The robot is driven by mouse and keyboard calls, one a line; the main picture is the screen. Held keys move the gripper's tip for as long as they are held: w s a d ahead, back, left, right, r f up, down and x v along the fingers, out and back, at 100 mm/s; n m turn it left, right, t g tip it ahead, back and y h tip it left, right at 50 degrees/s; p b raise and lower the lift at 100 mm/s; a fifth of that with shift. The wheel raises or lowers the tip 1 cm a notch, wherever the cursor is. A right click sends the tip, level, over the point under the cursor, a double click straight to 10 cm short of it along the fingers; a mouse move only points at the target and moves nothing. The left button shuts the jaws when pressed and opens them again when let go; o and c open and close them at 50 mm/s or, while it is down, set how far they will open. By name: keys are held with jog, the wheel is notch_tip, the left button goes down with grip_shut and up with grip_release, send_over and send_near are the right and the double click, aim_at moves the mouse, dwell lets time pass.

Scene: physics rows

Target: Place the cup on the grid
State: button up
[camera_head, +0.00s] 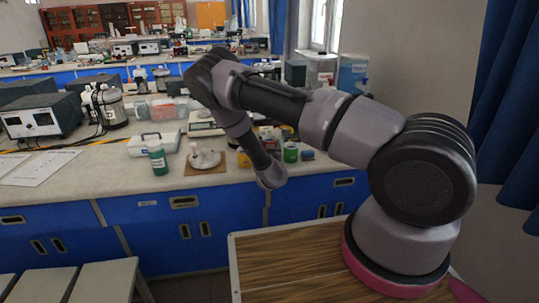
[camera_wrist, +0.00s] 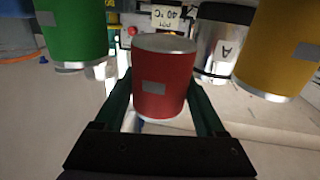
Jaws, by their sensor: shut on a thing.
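A red cup (camera_wrist: 162,88) with a grey label stands between the fingers of my gripper (camera_wrist: 160,84) in the wrist view. The gripper is shut on the cup's sides. I cannot clearly identify a grid in either view.
A green cup (camera_wrist: 74,30) and a yellow cup (camera_wrist: 278,45) flank the red one, with a silver container (camera_wrist: 218,45) behind. On the bench, a green jar (camera_head: 158,160) and a white dish (camera_head: 204,158) stand left of my arm.

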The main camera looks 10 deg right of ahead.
jog(key=shift+f, duration=2.1)
jog(key=shift+f, duration=0.15)
jog(key=o, duration=1.3)
jog(key=s, duration=0.3)
jog(key=s+a, duration=0.1)
jog(key=s, duration=0.6)
jog(key=shift+s+a+f, duration=0.25)
jog(key=shift+s+a, duration=0.1)
